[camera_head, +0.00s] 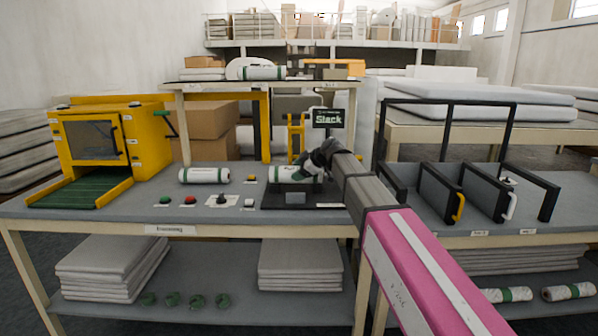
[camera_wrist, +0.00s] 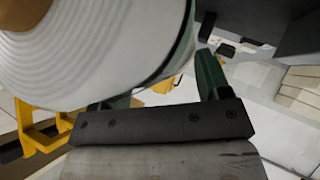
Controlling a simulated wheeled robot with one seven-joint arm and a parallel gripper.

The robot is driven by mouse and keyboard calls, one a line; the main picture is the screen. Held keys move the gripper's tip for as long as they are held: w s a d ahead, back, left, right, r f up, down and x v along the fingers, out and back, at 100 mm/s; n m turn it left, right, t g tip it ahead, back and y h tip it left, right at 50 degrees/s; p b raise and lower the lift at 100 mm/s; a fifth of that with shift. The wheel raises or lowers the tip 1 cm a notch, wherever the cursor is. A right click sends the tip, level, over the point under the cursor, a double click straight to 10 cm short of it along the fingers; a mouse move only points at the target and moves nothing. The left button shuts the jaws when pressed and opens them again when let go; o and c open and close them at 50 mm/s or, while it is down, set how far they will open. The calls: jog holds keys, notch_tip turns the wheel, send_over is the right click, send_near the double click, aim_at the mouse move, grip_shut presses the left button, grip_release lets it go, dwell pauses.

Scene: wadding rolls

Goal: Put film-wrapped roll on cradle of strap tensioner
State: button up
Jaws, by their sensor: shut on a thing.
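A white film-wrapped roll (camera_head: 286,173) with a green band is at the black-based station in the middle of the bench. In the wrist view the roll (camera_wrist: 85,50) fills the upper left, its brown core end facing the camera. My gripper (camera_head: 318,168) is shut on the roll; its green fingers (camera_wrist: 165,88) show in the wrist view, one partly hidden by the roll. The black base (camera_head: 275,199) lies under the roll, and a screen reading "Stack" (camera_head: 328,118) stands behind it. I cannot tell which part is the cradle, or whether the roll rests on it.
Another roll (camera_head: 203,175) lies on the bench to the left, behind several buttons (camera_head: 190,199). A yellow machine (camera_head: 105,140) with a green belt stands at the far left. Black upright panels (camera_head: 438,190) stand right of my arm. A shelf (camera_head: 215,83) rises behind.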

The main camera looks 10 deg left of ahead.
jog(key=o, duration=1.5)
jog(key=shift+f, duration=0.15)
jog(key=shift+d, duration=0.1)
jog(key=v, duration=1.1)
jog(key=shift+s+d+r, duration=0.2)
jog(key=shift+d+r, duration=0.05)
jog(key=shift+r, duration=0.05)
